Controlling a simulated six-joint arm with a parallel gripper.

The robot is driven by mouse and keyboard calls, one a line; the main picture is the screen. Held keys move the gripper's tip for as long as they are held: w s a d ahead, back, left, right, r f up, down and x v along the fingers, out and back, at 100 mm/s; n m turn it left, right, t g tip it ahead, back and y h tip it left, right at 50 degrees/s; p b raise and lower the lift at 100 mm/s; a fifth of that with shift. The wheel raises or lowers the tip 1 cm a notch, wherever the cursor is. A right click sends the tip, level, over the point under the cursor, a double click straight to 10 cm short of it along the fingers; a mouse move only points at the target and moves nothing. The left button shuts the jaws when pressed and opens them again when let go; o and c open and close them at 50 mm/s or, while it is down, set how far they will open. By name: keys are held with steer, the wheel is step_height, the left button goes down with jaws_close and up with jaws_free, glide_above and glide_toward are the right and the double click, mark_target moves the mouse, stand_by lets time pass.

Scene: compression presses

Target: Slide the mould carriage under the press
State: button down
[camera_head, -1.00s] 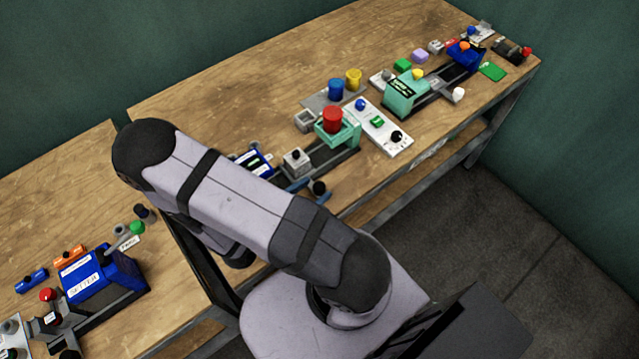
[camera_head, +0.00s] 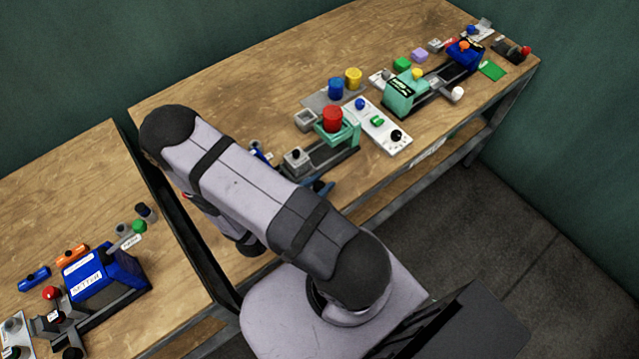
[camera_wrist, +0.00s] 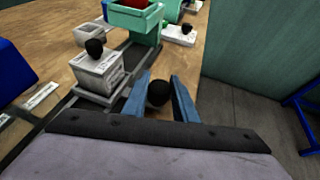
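The mould carriage (camera_head: 297,161) is a pale block with a black knob on top, on a dark track in front of the teal press (camera_head: 349,132) with its red cylinder (camera_head: 332,119). The wrist view shows the carriage (camera_wrist: 98,73) left of my fingers, and part of the press (camera_wrist: 133,18) beyond it. My gripper (camera_wrist: 160,84) has its two blue fingers on either side of a black round knob (camera_wrist: 158,94) beside the carriage. Whether the fingers press on it, I cannot tell. In the head view my arm hides most of the gripper.
A white control panel (camera_head: 381,128) stands right of the press. Blue (camera_head: 335,88) and yellow (camera_head: 353,77) cylinders stand behind it. Another teal press (camera_head: 400,97) is farther right. A blue machine (camera_head: 103,275) stands on the left table. The back of the bench is clear.

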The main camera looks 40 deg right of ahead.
steer(key=a, duration=1.2)
steer(key=shift+w+a, duration=0.1)
steer(key=shift+a, duration=0.1)
steer(key=c, duration=1.8)
jaws_free()
steer(key=o, duration=0.4)
steer(key=shift+a, duration=0.15)
steer(key=shift+c, duration=0.2)
steer(key=shift+b+v, duration=1.2)
steer(key=shift+v, duration=2.45)
steer(key=shift+r, duration=0.1)
